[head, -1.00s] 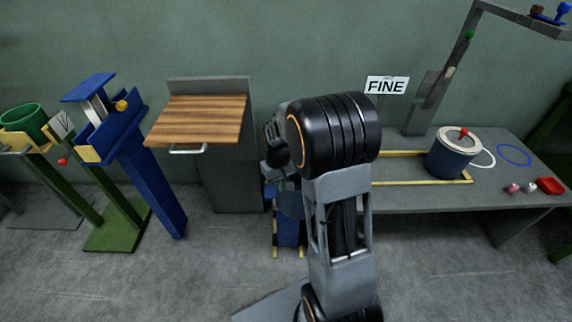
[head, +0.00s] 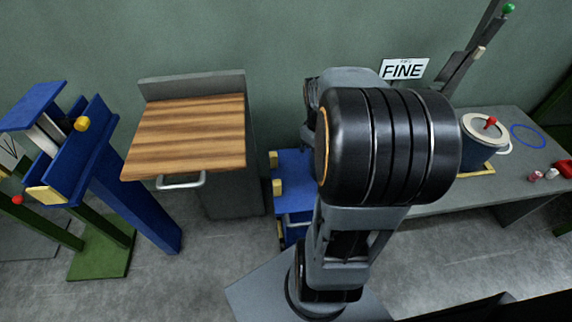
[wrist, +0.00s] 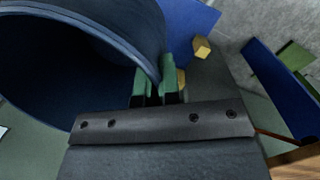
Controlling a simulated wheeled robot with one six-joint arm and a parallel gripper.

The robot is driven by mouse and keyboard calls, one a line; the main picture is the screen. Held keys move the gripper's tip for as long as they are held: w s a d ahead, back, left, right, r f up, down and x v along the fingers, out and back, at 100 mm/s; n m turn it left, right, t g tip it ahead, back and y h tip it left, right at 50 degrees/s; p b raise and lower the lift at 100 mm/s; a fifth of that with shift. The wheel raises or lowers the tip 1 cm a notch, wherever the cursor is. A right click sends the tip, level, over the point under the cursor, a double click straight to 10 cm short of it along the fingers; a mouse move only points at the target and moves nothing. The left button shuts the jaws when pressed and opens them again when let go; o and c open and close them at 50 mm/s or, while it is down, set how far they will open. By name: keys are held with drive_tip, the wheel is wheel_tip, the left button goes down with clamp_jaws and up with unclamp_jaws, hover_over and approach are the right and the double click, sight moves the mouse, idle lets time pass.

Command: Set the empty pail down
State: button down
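A dark blue pail (wrist: 70,60) fills the upper left of the wrist view, tilted in the picture, and the part of its inside that shows is bare. My gripper (wrist: 154,78) has its green fingers on either side of the pail's rim, closed on its wall. In the head view my own arm hides both the gripper and this pail. Whether the pail's base touches anything is hidden.
A wood-topped cabinet (head: 190,135) has a clear top. A blue stand with yellow blocks (head: 291,170) is partly behind my arm. A grey bench (head: 510,188) at right bears a lidded blue pail (head: 478,152) and a blue ring (head: 528,136). A blue post (head: 135,195) stands left.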

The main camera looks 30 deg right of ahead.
drive_tip(key=w+a+f+b, duration=0.3)
drive_tip(key=w+a+f, duration=0.2)
drive_tip(key=w+f, duration=0.6)
drive_tip(key=shift+a+f, duration=0.35)
drive_tip(key=shift+f, duration=0.25)
drive_tip(key=shift+f+b, duration=0.2)
drive_tip(key=shift+b, duration=0.15)
drive_tip(key=c, duration=1.3)
unclamp_jaws()
drive_tip(key=shift+c, duration=0.2)
wheel_tip(320, 180, up, 12)
drive_tip(key=w+p, duration=0.1)
drive_tip(key=p, duration=0.2)
drive_tip(key=shift+w+a+r, duration=0.15)
drive_tip(key=shift+w+a, duration=0.05)
drive_tip(key=shift+a, duration=0.15)
